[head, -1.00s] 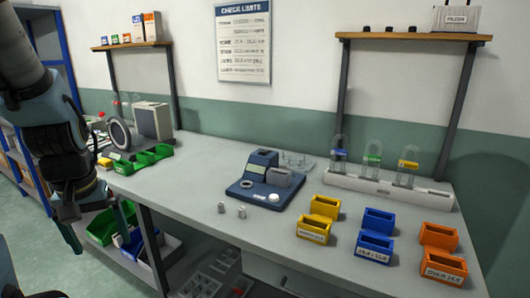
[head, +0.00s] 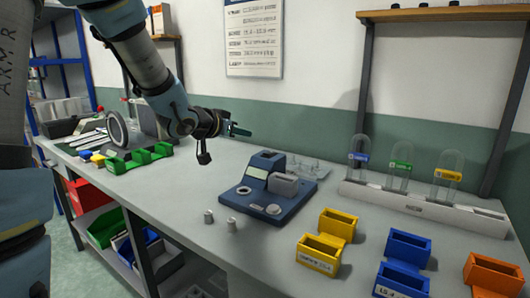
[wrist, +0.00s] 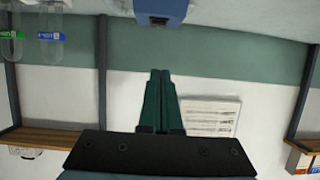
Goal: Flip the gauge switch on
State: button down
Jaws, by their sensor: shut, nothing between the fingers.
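The gauge (head: 265,195), a dark blue box-shaped device with a grey block on top and round pale parts on its base, stands on the bench in the head view. Its switch is too small to make out. My gripper (head: 236,130) is above the bench, to the upper left of the gauge and apart from it. Its green fingers are shut and empty; they also show in the wrist view (wrist: 160,85). In the wrist view, which is upside down, a blue part of a device (wrist: 160,12) shows at the top edge.
Two small metal pieces (head: 220,221) stand left of the gauge. Yellow bins (head: 318,255) and blue bins (head: 403,280) stand front right. A white rack (head: 420,205) with glass tubes stands at the back right. Green bins (head: 135,160) and a ring-shaped device (head: 117,130) stand at left.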

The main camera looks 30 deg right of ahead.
jog(key=shift+s+d+r, duration=0.1)
jog(key=shift+d+r, duration=0.05)
jog(key=shift+d, duration=0.25)
jog(key=p, duration=0.2)
send_over(263, 158)
jog(key=f, duration=0.3)
jog(key=shift+d+f, duration=0.25)
jog(key=shift+f, duration=0.05)
jog(key=f, duration=0.3)
jog(key=shift+a+f, duration=0.1)
jog(key=shift+a, duration=0.1)
jog(key=shift+f, duration=0.4)
